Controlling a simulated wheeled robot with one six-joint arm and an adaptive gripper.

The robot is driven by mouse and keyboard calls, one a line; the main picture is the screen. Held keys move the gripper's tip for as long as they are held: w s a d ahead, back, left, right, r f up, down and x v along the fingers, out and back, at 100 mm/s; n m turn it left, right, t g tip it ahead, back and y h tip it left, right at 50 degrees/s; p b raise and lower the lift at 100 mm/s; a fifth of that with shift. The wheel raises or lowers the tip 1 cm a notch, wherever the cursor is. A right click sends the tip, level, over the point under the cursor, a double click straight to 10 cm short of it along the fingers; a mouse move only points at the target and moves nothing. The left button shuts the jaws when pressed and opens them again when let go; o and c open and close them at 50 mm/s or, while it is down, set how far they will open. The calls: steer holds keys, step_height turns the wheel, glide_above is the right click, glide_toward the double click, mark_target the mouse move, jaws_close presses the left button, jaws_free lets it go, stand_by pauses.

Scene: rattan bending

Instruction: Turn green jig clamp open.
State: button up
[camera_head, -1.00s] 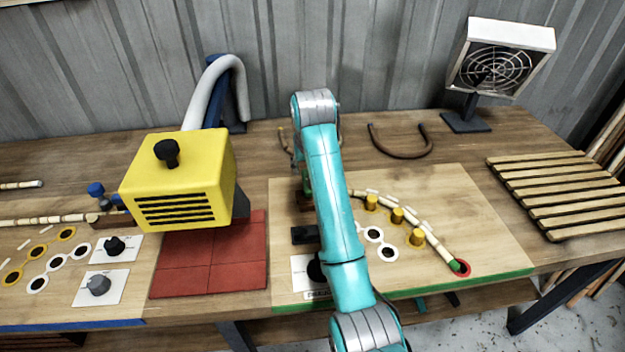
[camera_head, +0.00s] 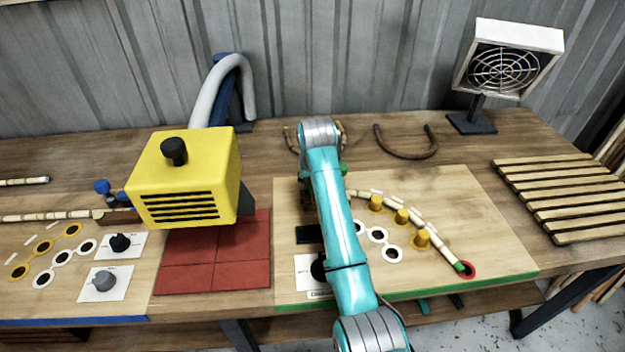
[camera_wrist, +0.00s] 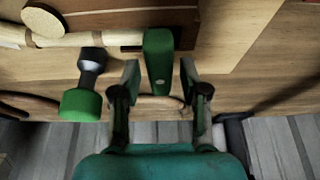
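The green jig clamp shows in the wrist view as an upright green piece (camera_wrist: 158,62) at the end of the pale rattan rod (camera_wrist: 112,38). A green knob (camera_wrist: 80,105) on a dark stem stands to its left. My gripper (camera_wrist: 160,75) is open, with one finger on each side of the upright green piece and a small gap showing on both sides. In the head view my arm hides most of the clamp; only a bit of green (camera_head: 344,169) shows at its right.
The green-edged board (camera_head: 480,215) lies under my arm. A yellow heater box (camera_head: 185,180) stands left over a red tiled mat (camera_head: 215,265). A bent rattan piece (camera_head: 405,152) lies behind. A slatted rack (camera_head: 560,197) and a fan (camera_head: 505,70) are at right.

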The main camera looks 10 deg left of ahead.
jaws_close()
steer(key=shift+n, duration=0.4)
steer(key=n, duration=0.1)
steer(key=n+y, duration=0.1)
steer(key=n, duration=0.1)
steer(key=shift+w+d+n+g+y, duration=0.15)
steer(key=shift+d+n+g+y, duration=0.15)
steer(key=shift+n, duration=0.1)
steer(key=n+g+y, duration=0.1)
steer(key=n, duration=0.3)
steer(key=shift+w, duration=0.2)
steer(key=n+g, duration=0.1)
steer(key=n, duration=0.1)
steer(key=n+g, duration=0.1)
steer(key=n, duration=0.2)
steer(key=shift+w+d+y, duration=0.15)
steer(key=shift+w+y, duration=0.05)
steer(key=shift+y, duration=0.2)
steer(key=shift+w+n+g, duration=0.2)
steer(key=shift+n+g, duration=0.7)
steer(key=shift+n, duration=1.3)
